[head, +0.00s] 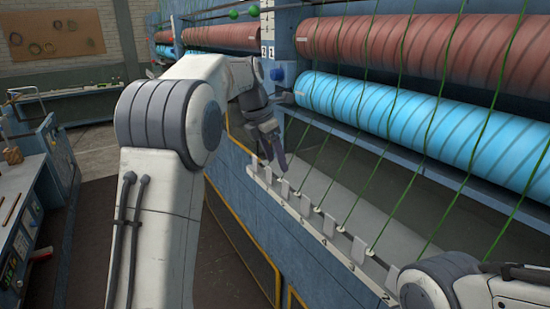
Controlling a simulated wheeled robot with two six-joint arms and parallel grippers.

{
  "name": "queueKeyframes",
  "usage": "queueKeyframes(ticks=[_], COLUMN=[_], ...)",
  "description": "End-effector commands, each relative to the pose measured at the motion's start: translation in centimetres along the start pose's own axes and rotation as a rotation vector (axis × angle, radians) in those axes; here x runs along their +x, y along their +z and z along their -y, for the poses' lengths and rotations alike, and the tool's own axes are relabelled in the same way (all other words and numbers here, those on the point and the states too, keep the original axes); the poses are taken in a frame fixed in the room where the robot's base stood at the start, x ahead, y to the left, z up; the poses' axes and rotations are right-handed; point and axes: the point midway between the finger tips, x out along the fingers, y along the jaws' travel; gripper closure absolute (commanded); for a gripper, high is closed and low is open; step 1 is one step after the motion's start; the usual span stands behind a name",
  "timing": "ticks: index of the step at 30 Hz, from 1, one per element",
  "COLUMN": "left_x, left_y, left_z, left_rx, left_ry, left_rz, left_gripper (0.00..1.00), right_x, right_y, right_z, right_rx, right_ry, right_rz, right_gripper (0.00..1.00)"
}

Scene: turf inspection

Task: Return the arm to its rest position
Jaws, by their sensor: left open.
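My left arm comes in from the lower left and bends toward the machine. My left gripper (272,148) is open and empty, pointing down beside the left end of the pale ledge (330,232). It is just below and left of the blue roller (405,115); whether it touches the ledge I cannot tell. Part of my right arm shows at the lower right corner, and its gripper is out of the frame.
Green strands (398,90) run slanting down from the rollers to small tabs on the ledge. A red-brown roller (420,45) lies above the blue one. A control cabinet (55,150) and bench stand at the left. Dark floor (100,225) lies between.

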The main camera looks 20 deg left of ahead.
Motion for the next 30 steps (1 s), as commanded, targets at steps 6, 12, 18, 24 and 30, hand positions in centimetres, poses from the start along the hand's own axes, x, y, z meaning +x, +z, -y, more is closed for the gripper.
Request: queueKeyframes(ticks=[6, 12, 18, 24, 30], left_x=[0.0, 0.4, 3.4, 7.5, 10.6], left_y=[0.0, -0.2, -2.9, -7.8, -13.5], left_z=[0.0, 0.3, 2.6, 6.7, 11.3], left_rx=[0.000, 0.043, 0.432, 1.059, 1.680], left_ry=[0.000, 0.001, 0.017, 0.013, -0.030], left_rz=[0.000, -0.006, -0.051, -0.127, -0.192], left_gripper=[0.30, 0.30, 0.30, 0.30, 0.30], right_x=[0.0, 0.0, 0.0, 0.0, 0.0], right_y=[0.0, 0.0, 0.0, 0.0, 0.0], right_z=[0.0, 0.0, 0.0, 0.0, 0.0], right_rx=[0.000, 0.000, 0.000, 0.000, 0.000], right_ry=[0.000, 0.000, 0.000, 0.000, 0.000], right_rz=[0.000, 0.000, 0.000, 0.000, 0.000], right_gripper=[0.43, 0.43, 0.43, 0.43, 0.43])
